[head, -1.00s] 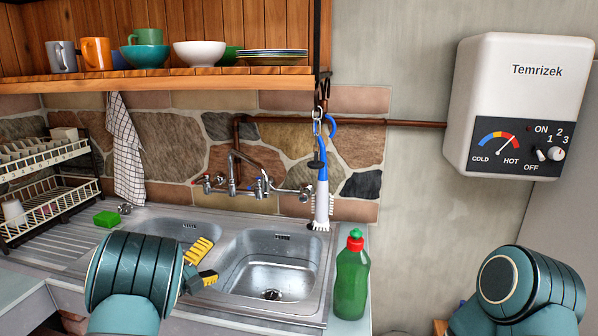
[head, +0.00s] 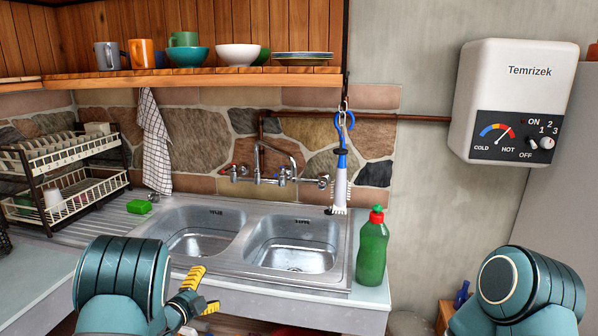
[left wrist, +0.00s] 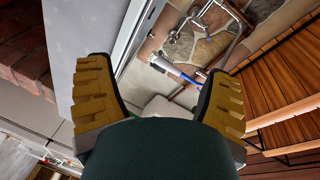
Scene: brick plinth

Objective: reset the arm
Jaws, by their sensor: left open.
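My left gripper (head: 200,291), with yellow ridged fingers, is open and empty. In the head view it shows low left, in front of the sink counter's edge. In the left wrist view its two fingers (left wrist: 160,75) stand wide apart with nothing between them. My left arm's teal link (head: 122,280) hides part of the gripper. My right arm's link (head: 530,283) shows at the lower right; its gripper is out of view.
A double sink (head: 292,246) with a green bottle (head: 372,252) lies ahead. A brush (head: 341,168) hangs above it. A dish rack (head: 72,190) and green sponge (head: 139,206) are left. A shelf (head: 200,79) and water heater (head: 520,95) are above.

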